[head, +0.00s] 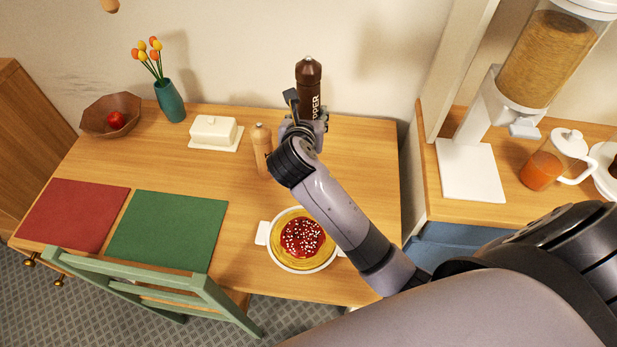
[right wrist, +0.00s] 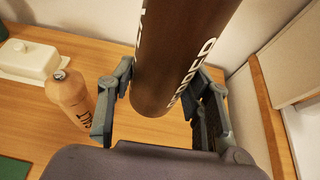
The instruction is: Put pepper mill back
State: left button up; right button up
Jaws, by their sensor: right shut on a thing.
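The dark brown pepper mill (head: 309,80) with white lettering stands upright near the back edge of the wooden table in the head view. My right gripper (head: 303,122) is shut on its body. In the right wrist view the mill (right wrist: 178,60) is between the two fingers of the right gripper (right wrist: 165,105). Its base shows against the tabletop; I cannot tell whether it touches. A light wooden salt mill (head: 262,150) stands just left of the gripper and also shows in the right wrist view (right wrist: 70,95). My left gripper is not in view.
A white butter dish (head: 213,132) is left of the salt mill. A teal vase (head: 170,101), a bowl (head: 98,121) and two placemats are farther left. The table's right back corner is clear.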

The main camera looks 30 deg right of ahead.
jog(key=shift+w+d+f+b, duration=0.1)
jog(key=shift+f+b, duration=0.45)
jog(key=shift+f, duration=4.45)
jog(key=shift+w+d+f+b, duration=0.1)
jog(key=shift+f+b, duration=0.45)
jog(key=shift+f, duration=4.45)
jog(key=shift+f, duration=0.15)
jog(key=o, duration=1.4)
jog(key=shift+s, duration=0.1)
